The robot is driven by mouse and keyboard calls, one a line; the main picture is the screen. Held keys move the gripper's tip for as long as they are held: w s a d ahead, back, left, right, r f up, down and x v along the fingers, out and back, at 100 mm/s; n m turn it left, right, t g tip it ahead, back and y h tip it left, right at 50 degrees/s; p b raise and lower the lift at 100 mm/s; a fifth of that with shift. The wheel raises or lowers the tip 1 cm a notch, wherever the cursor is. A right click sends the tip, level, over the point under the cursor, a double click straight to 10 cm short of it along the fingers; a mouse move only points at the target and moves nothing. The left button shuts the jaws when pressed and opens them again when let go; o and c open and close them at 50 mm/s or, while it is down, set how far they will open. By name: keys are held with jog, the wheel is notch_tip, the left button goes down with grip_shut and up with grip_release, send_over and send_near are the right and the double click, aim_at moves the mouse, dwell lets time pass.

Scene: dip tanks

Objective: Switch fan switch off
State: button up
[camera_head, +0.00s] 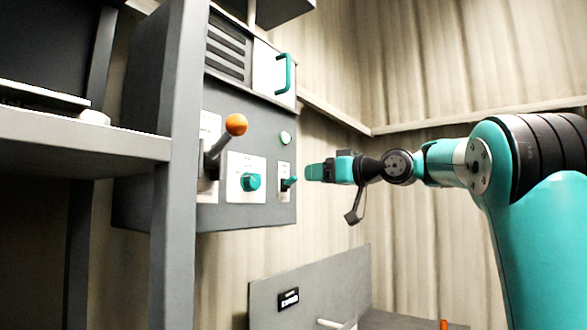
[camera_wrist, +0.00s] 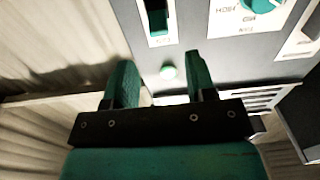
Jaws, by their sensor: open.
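A small teal toggle switch (camera_head: 291,181) sits on a white plate at the lower right of the grey control panel (camera_head: 245,120). It also shows at the top of the wrist view (camera_wrist: 158,20), where the panel appears upside down. I cannot tell surely which way its lever is tipped. A round pale green lamp (camera_head: 285,138) is just above the switch; it also shows between my fingers in the wrist view (camera_wrist: 168,72). My gripper (camera_head: 309,172) is open and empty, just right of the switch in the head view. No contact with it is visible.
A teal knob (camera_head: 251,182) with a labelled plate and an orange-ball lever (camera_head: 236,125) are left of the switch. A teal handle (camera_head: 284,74) stands out above. A grey shelf post (camera_head: 178,180) is at left. Open space lies below my gripper.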

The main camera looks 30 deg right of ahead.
aim_at(294, 177)
jog(key=p+x, duration=0.2)
jog(key=x, duration=0.4)
jog(key=shift+w+r, duration=0.1)
jog(key=shift+w, duration=0.05)
jog(key=shift+w+a+p, duration=0.2)
jog(key=shift+w+p, duration=0.2)
jog(key=shift+w, duration=0.15)
jog(key=shift+f, duration=0.2)
jog(key=c, duration=0.9)
